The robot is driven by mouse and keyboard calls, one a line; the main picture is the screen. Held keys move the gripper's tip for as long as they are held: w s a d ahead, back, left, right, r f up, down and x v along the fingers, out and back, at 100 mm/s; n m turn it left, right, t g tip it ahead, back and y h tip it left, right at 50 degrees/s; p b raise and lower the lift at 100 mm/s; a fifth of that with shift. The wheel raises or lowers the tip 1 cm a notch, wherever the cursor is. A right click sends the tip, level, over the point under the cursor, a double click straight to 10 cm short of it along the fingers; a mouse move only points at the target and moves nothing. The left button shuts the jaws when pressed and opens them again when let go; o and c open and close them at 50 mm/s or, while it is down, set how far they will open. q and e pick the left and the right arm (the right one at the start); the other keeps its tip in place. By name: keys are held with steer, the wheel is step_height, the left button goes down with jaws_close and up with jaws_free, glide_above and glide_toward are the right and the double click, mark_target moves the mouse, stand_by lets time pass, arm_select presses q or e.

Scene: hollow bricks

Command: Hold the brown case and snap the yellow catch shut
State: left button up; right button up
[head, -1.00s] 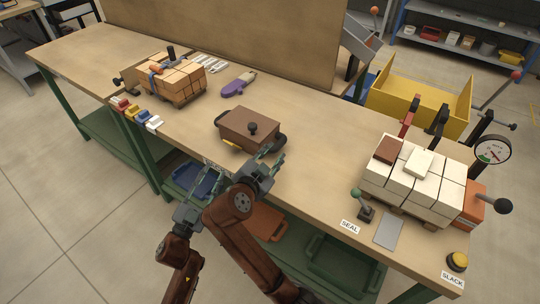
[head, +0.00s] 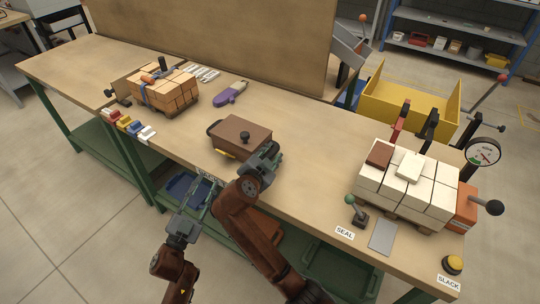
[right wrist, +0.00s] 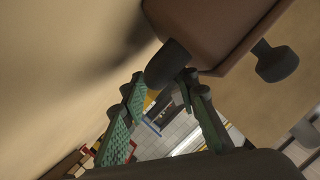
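My right gripper (head: 266,158) is at the case's right end. In the right wrist view its green-padded fingers (right wrist: 165,110) are apart, with the dark rounded handle (right wrist: 168,63) at their tips; a firm hold is not visible. The case (right wrist: 215,25) fills the top there. My left gripper (head: 196,205) is open and empty in front of the bench edge, below the top.
A purple-handled tool (head: 230,93) lies behind the case. A strapped stack of orange bricks (head: 165,92) stands left, and a pallet of white bricks (head: 405,185) stands right. Blue and green bins sit on the lower shelf. The bench between case and white bricks is clear.

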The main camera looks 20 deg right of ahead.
steer(key=shift+c, duration=0.2)
jaws_close()
steer(key=shift+f, duration=0.1)
stand_by(1.1)
